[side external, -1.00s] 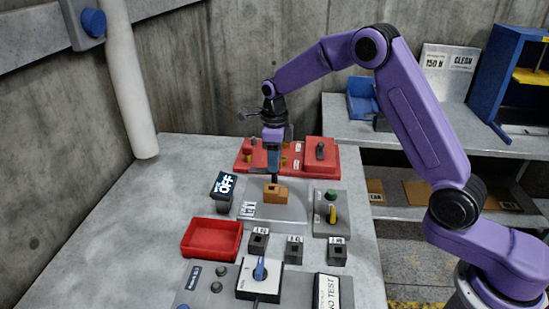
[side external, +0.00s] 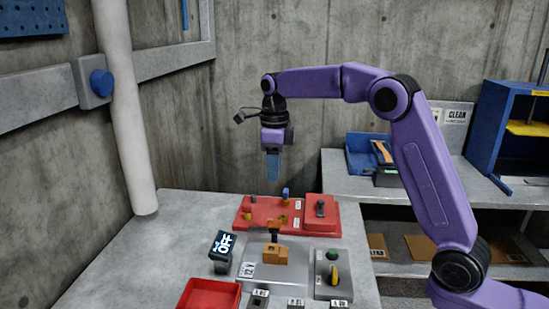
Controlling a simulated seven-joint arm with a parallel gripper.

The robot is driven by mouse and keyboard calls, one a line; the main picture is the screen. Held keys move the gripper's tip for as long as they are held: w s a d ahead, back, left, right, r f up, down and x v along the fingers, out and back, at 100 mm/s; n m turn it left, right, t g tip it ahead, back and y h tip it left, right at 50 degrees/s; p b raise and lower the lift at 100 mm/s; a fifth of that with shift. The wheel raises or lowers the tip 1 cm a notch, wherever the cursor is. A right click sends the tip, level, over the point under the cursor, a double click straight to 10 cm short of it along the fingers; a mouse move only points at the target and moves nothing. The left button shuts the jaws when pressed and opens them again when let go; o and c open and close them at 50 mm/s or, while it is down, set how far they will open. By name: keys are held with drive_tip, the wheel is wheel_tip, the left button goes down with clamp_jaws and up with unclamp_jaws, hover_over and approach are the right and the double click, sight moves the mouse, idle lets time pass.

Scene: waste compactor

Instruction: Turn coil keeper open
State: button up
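My gripper (side external: 273,178) hangs with its blue fingers pointing down, well above the work and touching nothing. The fingers overlap in this view, so their gap is hidden. Below it, an orange-brown block (side external: 275,256) with a black upright piece (side external: 273,236) on top sits on a grey plate (side external: 252,248). I cannot tell for sure which part is the coil keeper. A grey box (side external: 327,288) to the right carries a green button (side external: 333,255) and a yellow handle (side external: 334,275).
A red fixture (side external: 262,218) with brass-coloured posts, a small blue piece (side external: 285,193) and a red switch box (side external: 320,217) stand behind. A display reading OFF (side external: 222,246) is at left. A red tray (side external: 208,295) and small labelled blocks are in front.

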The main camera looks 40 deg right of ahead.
drive_tip(key=shift+r, duration=1.2)
